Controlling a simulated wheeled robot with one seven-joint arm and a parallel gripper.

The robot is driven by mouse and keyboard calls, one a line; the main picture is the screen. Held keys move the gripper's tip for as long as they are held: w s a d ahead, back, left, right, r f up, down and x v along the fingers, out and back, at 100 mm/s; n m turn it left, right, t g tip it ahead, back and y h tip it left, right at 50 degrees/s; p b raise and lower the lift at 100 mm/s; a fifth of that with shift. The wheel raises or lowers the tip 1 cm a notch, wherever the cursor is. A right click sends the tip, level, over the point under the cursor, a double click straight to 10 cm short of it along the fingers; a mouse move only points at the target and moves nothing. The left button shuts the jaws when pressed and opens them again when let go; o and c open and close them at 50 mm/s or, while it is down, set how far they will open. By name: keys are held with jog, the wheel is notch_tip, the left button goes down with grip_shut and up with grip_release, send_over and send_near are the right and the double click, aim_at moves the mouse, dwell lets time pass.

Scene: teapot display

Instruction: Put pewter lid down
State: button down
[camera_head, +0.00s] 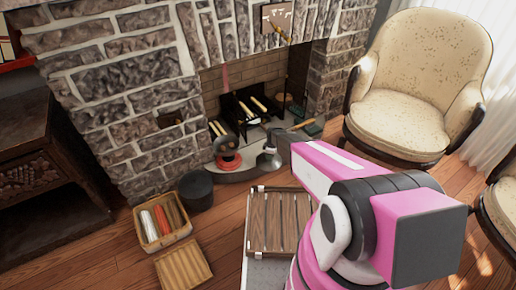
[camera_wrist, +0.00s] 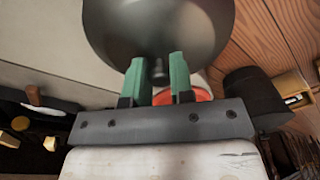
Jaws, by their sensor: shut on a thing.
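The pewter lid (camera_wrist: 155,28) is a smooth grey dome that fills the top middle of the wrist view. My gripper (camera_wrist: 158,72) has green fingers shut on the lid's small dark knob. In the head view the lid (camera_head: 268,161) shows as a grey shape below my gripper (camera_head: 274,137), over the front of the pale hearth. Whether the lid touches the hearth cannot be told. Left of it, a dark rounded vessel (camera_head: 227,146) stands on a red round base (camera_head: 229,163). Part of a red surface (camera_wrist: 188,96) also shows behind my fingers in the wrist view.
A dark bucket (camera_head: 196,190) stands left of the hearth, near a basket of coloured rolls (camera_head: 163,222). A wooden slatted panel (camera_head: 279,222) lies in front. Fireplace tools and logs (camera_head: 250,104) are behind. A cream armchair (camera_head: 420,80) stands right.

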jog(key=w+a+f, duration=0.1)
jog(key=w+a, duration=0.1)
jog(key=w, duration=0.1)
jog(key=w+a+f, duration=0.1)
jog(key=w+a, duration=0.2)
jog(key=w, duration=0.1)
jog(key=w+a, duration=0.2)
jog(key=w, duration=0.2)
jog(key=shift+a+f, duration=0.15)
jog(key=shift+f, duration=0.25)
jog(key=shift+s+f, duration=0.1)
jog(key=shift+f, duration=0.25)
jog(key=shift+f, duration=0.1)
jog(key=c, duration=1)
grip_release()
